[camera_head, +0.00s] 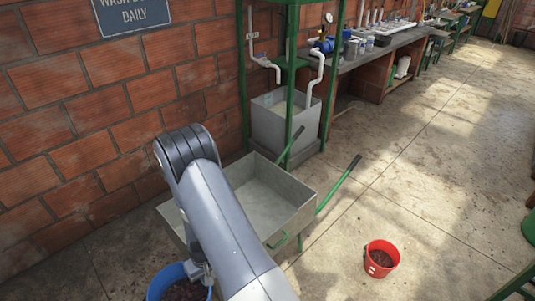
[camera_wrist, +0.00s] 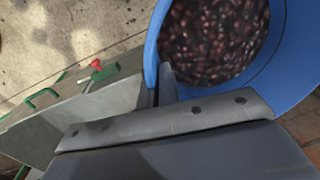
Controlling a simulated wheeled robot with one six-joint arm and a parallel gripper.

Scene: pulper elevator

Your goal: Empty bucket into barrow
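The blue bucket (camera_head: 168,278) is at the bottom left of the head view, partly hidden by my arm. It holds dark red-brown beans or cherries, seen clearly in the wrist view inside the blue bucket (camera_wrist: 285,75). My gripper (camera_wrist: 160,85) is shut on the bucket's rim, with a finger on the rim's inner side; it also shows in the head view (camera_head: 203,273). The barrow (camera_head: 298,215), a grey metal tray with green handles, stands just beyond the bucket. Its visible tray floor looks bare. My arm hides its left part. A grey barrow wall (camera_wrist: 85,120) shows left in the wrist view.
A red bucket (camera_head: 381,262) with dark contents stands on the floor right of the barrow. A grey tank (camera_head: 275,128) in a green frame (camera_head: 243,80) stands behind, by the brick wall (camera_head: 75,110). A workbench (camera_head: 385,48) runs back right.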

